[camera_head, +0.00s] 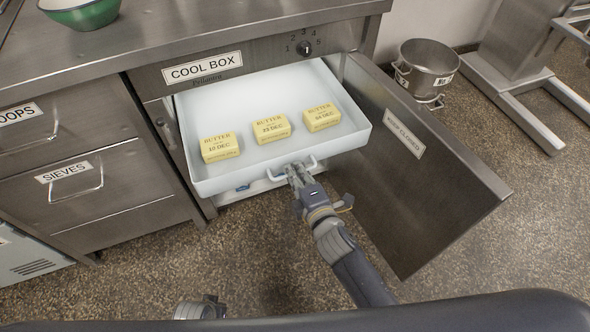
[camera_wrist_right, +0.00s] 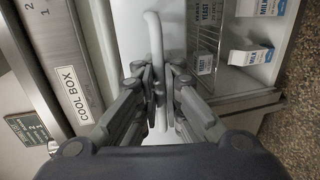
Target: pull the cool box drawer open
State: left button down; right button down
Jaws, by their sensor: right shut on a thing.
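The cool box drawer (camera_head: 270,88) is a white tray, pulled partly out under the COOL BOX label (camera_head: 202,67) in the head view. Several blocks fewer than four, three butter packs (camera_head: 221,148), lie in it. Its white bar handle (camera_head: 278,176) is on the front wall. My right gripper (camera_head: 294,172) is shut on the handle; the right wrist view shows its fingers (camera_wrist_right: 160,85) around the handle bar (camera_wrist_right: 155,40). A part of my left arm or gripper (camera_head: 200,308) shows at the bottom edge, its fingers not visible.
The cool box door (camera_head: 420,165) stands wide open to the right of the drawer. Below the drawer, a shelf holds yeast (camera_wrist_right: 204,62) and milk cartons (camera_wrist_right: 250,56). Closed SIEVES drawer (camera_head: 90,190) is at left. A steel pot (camera_head: 428,65) stands behind the door. Floor in front is clear.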

jog(key=c, duration=1.8)
grip_release()
jog(key=shift+o, duration=0.2)
jog(key=v, duration=1.2)
